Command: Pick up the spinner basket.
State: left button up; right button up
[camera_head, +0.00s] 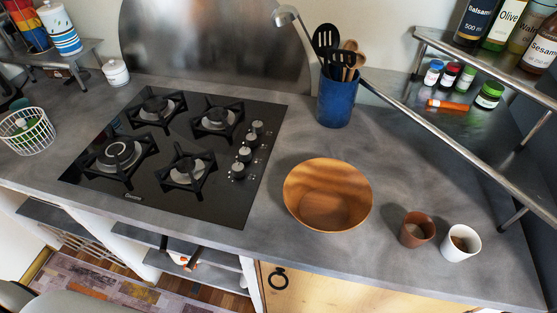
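The spinner basket, a white open wire basket (26,134), stands on the grey counter at the far left, left of the hob. Something green shows through and inside its wires; I cannot tell what it is. The basket appears upright, and its left side lies close to the picture's edge. Neither of my grippers can be made out in the head view.
The black gas hob (133,197) is right of the basket. A white lidded jar (116,72) and a small raised shelf (60,54) stand behind it. A wooden bowl (328,195), blue utensil holder (337,103), brown cup (417,230) and white cup (460,243) are farther right.

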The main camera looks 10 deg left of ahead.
aim_at(32, 138)
jog(key=u, duration=2.1)
jog(key=i+j, duration=0.1)
